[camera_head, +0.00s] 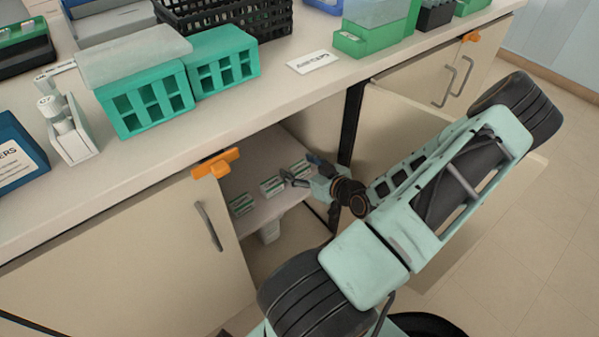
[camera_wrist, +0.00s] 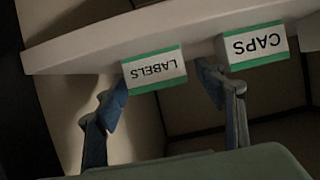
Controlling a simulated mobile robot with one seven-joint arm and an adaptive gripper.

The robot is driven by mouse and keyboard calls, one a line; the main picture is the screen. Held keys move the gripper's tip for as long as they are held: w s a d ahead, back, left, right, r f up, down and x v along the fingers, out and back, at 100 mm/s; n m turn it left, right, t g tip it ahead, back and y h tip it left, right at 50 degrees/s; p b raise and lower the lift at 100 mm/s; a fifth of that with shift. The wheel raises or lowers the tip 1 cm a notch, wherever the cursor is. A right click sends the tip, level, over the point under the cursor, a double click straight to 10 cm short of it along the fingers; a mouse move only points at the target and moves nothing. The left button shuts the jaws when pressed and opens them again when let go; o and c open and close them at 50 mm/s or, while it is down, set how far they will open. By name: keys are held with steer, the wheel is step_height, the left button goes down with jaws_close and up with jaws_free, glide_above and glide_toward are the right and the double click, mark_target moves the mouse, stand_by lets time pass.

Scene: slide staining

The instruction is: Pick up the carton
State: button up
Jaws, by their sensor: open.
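Three small white cartons with green edges stand on a shelf inside the open lower cabinet: a left one (camera_head: 241,205), a middle one (camera_head: 271,187) and a right one (camera_head: 299,167). In the wrist view, the carton marked LABELS (camera_wrist: 155,69) shows between the two fingers, and the carton marked CAPS (camera_wrist: 257,46) is right of the right finger. Their lettering appears upside down. My gripper (camera_head: 298,170) reaches into the cabinet near the middle and right cartons. Its fingers (camera_wrist: 163,80) are spread apart, with nothing visibly held. Contact with the LABELS carton cannot be told.
The pale shelf (camera_wrist: 75,55) ends in a front edge near the cartons. A cabinet door with an orange piece (camera_head: 215,164) is left of the opening. The counter above holds teal racks (camera_head: 145,103), a black basket (camera_head: 265,20) and a white card (camera_head: 312,62).

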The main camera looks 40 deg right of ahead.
steer(key=c, duration=1.2)
steer(key=shift+o, duration=0.2)
